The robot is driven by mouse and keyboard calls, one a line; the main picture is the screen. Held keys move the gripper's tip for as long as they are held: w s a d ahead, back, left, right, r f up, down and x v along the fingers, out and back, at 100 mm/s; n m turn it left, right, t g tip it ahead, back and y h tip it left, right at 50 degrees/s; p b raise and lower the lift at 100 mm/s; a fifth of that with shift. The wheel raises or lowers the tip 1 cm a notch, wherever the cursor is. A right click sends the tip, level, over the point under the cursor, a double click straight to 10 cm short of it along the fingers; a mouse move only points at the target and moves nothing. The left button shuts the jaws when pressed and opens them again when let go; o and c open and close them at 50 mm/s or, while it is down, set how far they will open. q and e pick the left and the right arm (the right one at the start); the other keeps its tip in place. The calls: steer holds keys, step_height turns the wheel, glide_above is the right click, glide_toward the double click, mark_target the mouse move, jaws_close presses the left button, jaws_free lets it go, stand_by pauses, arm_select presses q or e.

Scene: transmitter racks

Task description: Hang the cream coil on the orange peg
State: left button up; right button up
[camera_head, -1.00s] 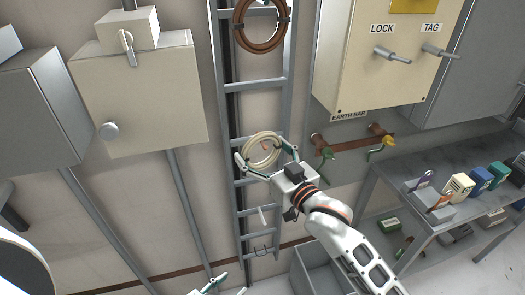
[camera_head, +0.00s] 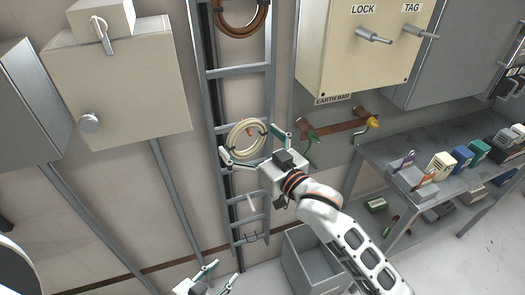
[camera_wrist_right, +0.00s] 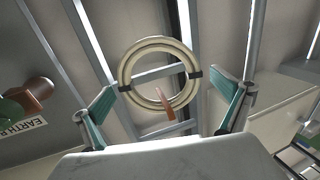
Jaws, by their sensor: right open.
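The cream coil (camera_head: 246,138) is a pale ring with dark ties, upright against the ladder-like rack (camera_head: 238,71). In the right wrist view the coil (camera_wrist_right: 128,75) shows face-on, and the orange peg (camera_wrist_right: 165,102) overlaps one side of its band and reaches into the ring. The coil appears to hang on the peg. My right gripper (camera_head: 254,149) is open, its green-padded fingers apart on either side of the coil. In the wrist view both fingers (camera_wrist_right: 162,112) stand clear of the ring. My left gripper (camera_head: 214,275) is open and empty at the bottom edge.
A brown coil (camera_head: 240,34) hangs higher on the rack. The cream LOCK/TAG cabinet (camera_head: 345,70) and the earth bar (camera_head: 340,128) with green and yellow clamps are to the right. A grey bin (camera_head: 305,262) stands below; a bench (camera_head: 385,160) holds small boxes.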

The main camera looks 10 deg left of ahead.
steer(key=v, duration=1.1)
steer(key=s+d+f+m+h, duration=0.3)
steer(key=d+f+h, duration=0.1)
steer(key=d+f, duration=0.7)
steer(key=s+d+f+m+h, duration=0.2)
steer(key=s+d+f+h, duration=0.2)
steer(key=d+f, duration=0.75)
steer(key=s+d+f+g+h, duration=0.1)
steer(key=s+d+f+h, duration=0.1)
steer(key=s+d+f, duration=0.4)
step_height(320, 180, down, 5)
steer(key=s, duration=0.2)
steer(key=shift+s+d+r+h, duration=0.2)
steer(key=shift+s+d+h, duration=0.1)
steer(key=shift+h, duration=0.1)
steer(key=shift+a, duration=0.15)
